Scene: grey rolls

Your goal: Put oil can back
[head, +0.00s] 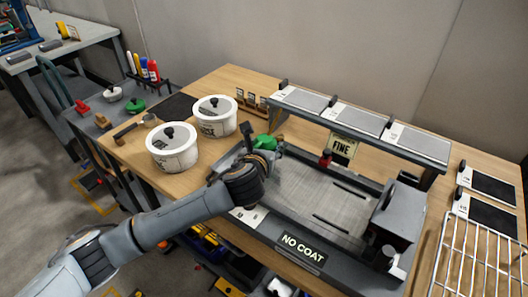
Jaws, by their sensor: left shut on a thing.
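My left gripper (262,157) is above the left end of the grey metal tray of the bench fixture (320,196). It is shut on a green object (264,142), apparently the oil can. Most of that object is hidden behind the gripper and wrist, so its tilt and any contact with the tray cannot be told. My right gripper is not in view.
Two white lidded pots (172,149) stand left of my gripper. A raised shelf (361,119) runs behind the tray, with a small red-topped item (325,158) below it. A wire rack (478,255) is at right. A side cart (88,120) holds small coloured items.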

